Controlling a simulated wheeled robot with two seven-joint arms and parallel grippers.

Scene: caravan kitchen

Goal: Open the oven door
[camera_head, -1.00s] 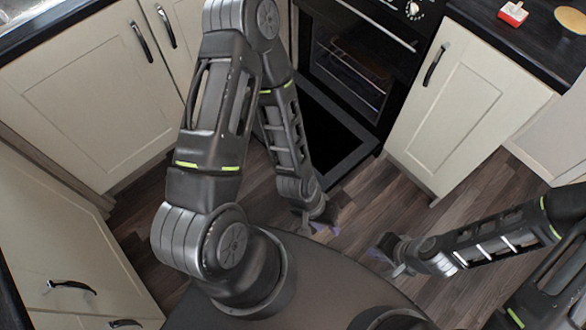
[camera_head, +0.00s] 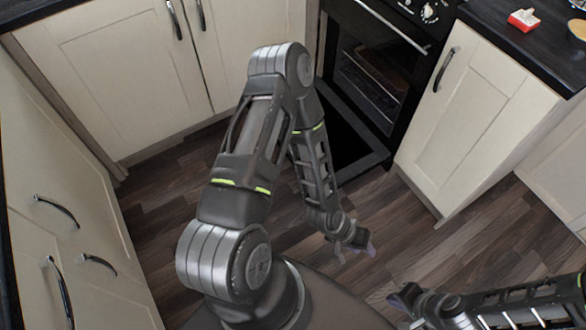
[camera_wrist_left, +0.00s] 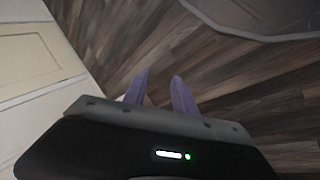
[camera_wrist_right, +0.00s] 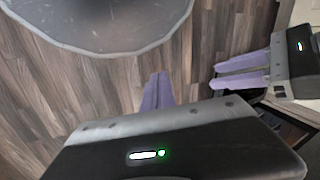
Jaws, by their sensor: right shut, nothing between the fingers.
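The black oven (camera_head: 372,75) stands at the top centre of the head view, with a wire rack visible inside. A dark framed panel, which looks like the oven door (camera_head: 372,160), lies lowered out from its bottom edge, partly hidden behind my left arm. A silver bar handle (camera_head: 390,25) runs across the oven's upper front. My left gripper (camera_head: 368,250) is open and empty over the floor, apart from the door. It also shows in the left wrist view (camera_wrist_left: 160,75). My right gripper (camera_head: 396,300) is shut and empty, lower in the head view; its fingers touch in the right wrist view (camera_wrist_right: 158,76).
Cream cupboards (camera_head: 140,70) stand left of the oven, and another cream cupboard (camera_head: 480,110) stands right of it. Drawers (camera_head: 70,240) line the left side. A red and white item (camera_head: 523,20) sits on the dark worktop (camera_head: 545,45). Wooden floor (camera_head: 440,250) is clear before the right cupboard.

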